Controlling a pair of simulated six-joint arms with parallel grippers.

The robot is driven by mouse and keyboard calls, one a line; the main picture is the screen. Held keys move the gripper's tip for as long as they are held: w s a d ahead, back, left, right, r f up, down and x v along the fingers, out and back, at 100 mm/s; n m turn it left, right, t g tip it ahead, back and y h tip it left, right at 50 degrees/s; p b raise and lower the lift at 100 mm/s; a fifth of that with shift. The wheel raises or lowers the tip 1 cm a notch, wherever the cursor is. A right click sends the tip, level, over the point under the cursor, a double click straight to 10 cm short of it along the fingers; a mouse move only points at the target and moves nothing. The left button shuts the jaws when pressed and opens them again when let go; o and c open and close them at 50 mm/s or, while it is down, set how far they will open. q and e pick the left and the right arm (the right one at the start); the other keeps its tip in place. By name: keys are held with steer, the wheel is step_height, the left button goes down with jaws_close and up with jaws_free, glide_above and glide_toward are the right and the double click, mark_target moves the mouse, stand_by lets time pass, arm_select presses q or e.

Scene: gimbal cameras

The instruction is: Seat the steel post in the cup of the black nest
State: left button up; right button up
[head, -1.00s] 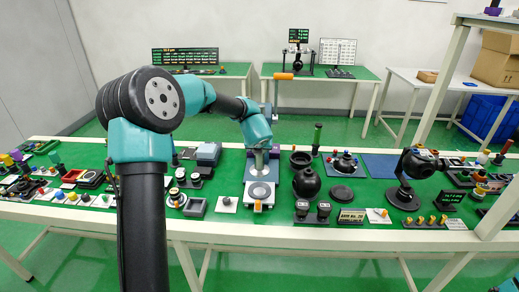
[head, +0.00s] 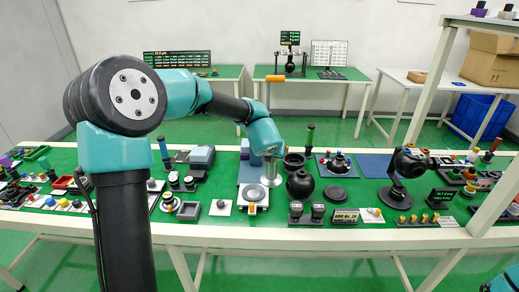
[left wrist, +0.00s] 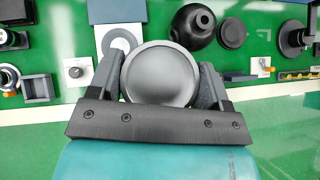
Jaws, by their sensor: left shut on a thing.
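My left gripper (head: 270,154) is shut on the steel post (head: 271,173), which hangs roughly upright just right of a device with a white ringed plate. In the left wrist view the post (left wrist: 160,75) shows end-on as a grey disc between the two fingers (left wrist: 160,88). A black round ball-like piece with a hole in its top (head: 301,185) stands to the right of the post; it also shows in the left wrist view (left wrist: 196,25). Behind it is a black open bowl (head: 293,162). I cannot tell for certain which is the nest. My right gripper is out of view.
The ringed-plate device (head: 253,194) has an orange tab in front. A grey square tray (head: 218,208) is to the left. A blue mat (head: 374,164) lies clear.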

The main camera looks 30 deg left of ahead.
arm_select(q)
steer(key=s+d+r+m+h, duration=0.2)
steer(key=s+d+r+m, duration=0.1)
steer(key=s+d, duration=0.4)
steer(key=d, duration=0.3)
steer(key=shift+d, duration=0.35)
